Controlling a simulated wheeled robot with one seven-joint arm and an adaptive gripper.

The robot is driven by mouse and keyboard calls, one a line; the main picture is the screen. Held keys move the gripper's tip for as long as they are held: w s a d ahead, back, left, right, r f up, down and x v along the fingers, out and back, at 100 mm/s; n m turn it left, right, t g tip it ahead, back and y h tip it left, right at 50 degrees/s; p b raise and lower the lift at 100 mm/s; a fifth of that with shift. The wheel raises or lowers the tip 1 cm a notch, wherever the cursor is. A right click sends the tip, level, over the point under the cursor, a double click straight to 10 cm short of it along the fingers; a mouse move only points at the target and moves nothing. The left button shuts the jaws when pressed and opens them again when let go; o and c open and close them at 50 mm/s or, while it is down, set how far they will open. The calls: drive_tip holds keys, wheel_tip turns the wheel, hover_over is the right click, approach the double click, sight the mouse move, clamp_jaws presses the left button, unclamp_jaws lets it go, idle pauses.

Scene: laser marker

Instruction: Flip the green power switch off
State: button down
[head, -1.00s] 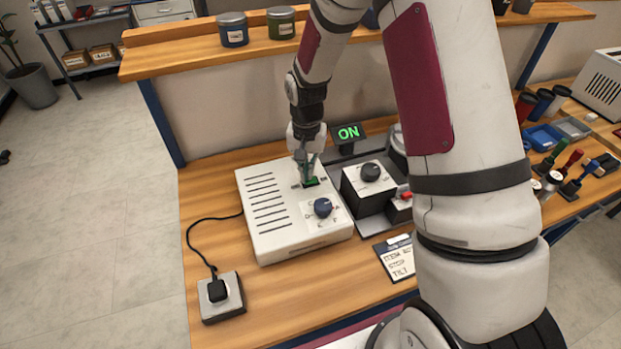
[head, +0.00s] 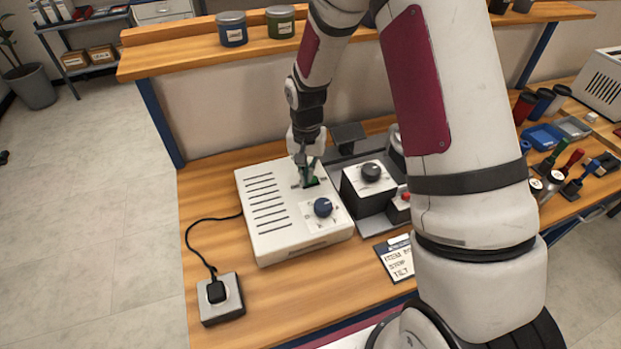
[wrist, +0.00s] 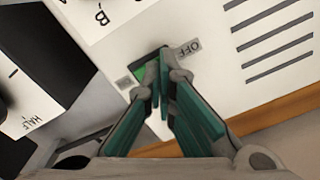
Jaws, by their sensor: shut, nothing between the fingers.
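The green power switch (head: 311,182) is set in the top of a white slotted box (head: 270,236). In the wrist view the green switch (wrist: 139,72) shows beside my fingertips, near a label reading OFF (wrist: 189,47). My gripper (head: 305,181) is shut with nothing held, pointing down at the switch; in the wrist view its fingertips (wrist: 163,72) meet at the switch opening and hide part of it. I cannot tell whether they touch the rocker. The small display (head: 348,135) behind the box is dark.
A control unit with a dark knob (head: 371,172) stands just right. A plug in a socket block (head: 221,297) and a card (head: 396,258) lie on the bench.

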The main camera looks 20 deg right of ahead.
drive_tip(key=shift+r+p, duration=1.15)
drive_tip(key=shift+r, duration=2.3)
drive_tip(key=shift+r, duration=0.25)
drive_tip(key=s+r+n+t, duration=0.1)
drive_tip(key=s+r, duration=0.4)
drive_tip(key=r, duration=0.4)
drive_tip(key=s+r+n+t, duration=0.15)
drive_tip(key=s+r, duration=0.25)
drive_tip(key=r, duration=0.5)
drive_tip(key=s+r+n+t, duration=0.1)
drive_tip(key=s+r, duration=0.3)
drive_tip(key=s, duration=0.5)
drive_tip(key=s+r+n+t, duration=0.2)
drive_tip(key=s+r, duration=0.2)
drive_tip(key=s, duration=0.5)
drive_tip(key=shift+s, duration=0.35)
drive_tip(key=shift+n, duration=0.25)
